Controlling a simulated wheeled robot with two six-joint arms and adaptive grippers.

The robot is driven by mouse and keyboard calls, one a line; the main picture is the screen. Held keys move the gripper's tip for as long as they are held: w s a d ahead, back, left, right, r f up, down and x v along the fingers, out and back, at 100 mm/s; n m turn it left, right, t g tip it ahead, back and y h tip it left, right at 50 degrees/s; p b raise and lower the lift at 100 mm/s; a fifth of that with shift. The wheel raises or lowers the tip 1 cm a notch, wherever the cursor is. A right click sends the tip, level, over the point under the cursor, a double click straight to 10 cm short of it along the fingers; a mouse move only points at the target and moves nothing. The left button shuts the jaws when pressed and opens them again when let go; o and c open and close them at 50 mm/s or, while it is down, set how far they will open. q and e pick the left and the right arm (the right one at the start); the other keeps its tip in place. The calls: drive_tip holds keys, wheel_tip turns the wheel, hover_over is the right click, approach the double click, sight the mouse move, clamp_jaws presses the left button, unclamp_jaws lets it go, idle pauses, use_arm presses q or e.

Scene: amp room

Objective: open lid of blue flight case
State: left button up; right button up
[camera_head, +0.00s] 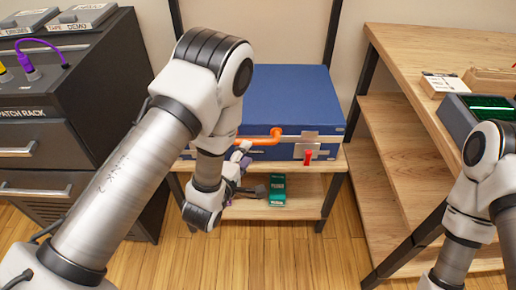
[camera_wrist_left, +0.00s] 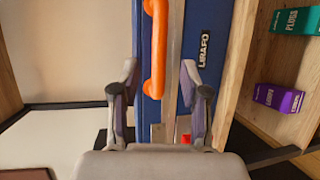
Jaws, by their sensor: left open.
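The blue flight case (camera_head: 293,95) stands on a wooden stand with its lid down. An orange handle (camera_head: 262,138) is on its front, and a red latch piece (camera_head: 308,157) is right of it. My left gripper (camera_head: 241,163) is in front of the case, below the handle and partly hidden by my arm. In the left wrist view the gripper (camera_wrist_left: 160,72) is open and empty. The orange handle (camera_wrist_left: 156,45) shows between its fingers, and I cannot tell whether they touch it. The red piece (camera_wrist_left: 186,138) shows low near one finger. My right gripper is out of view.
A green box (camera_head: 277,189) lies on the stand's lower shelf; a purple box (camera_wrist_left: 278,97) shows in the left wrist view. A dark patch rack (camera_head: 50,115) stands left, wooden shelves (camera_head: 400,150) right. The floor in front is clear.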

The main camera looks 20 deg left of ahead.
sight(254, 140)
use_arm(q)
drive_tip(key=b+x, duration=0.1)
drive_tip(key=x, duration=0.6)
drive_tip(key=shift+a, duration=0.15)
drive_tip(key=shift+c, duration=0.3)
drive_tip(key=shift+r, duration=0.1)
clamp_jaws()
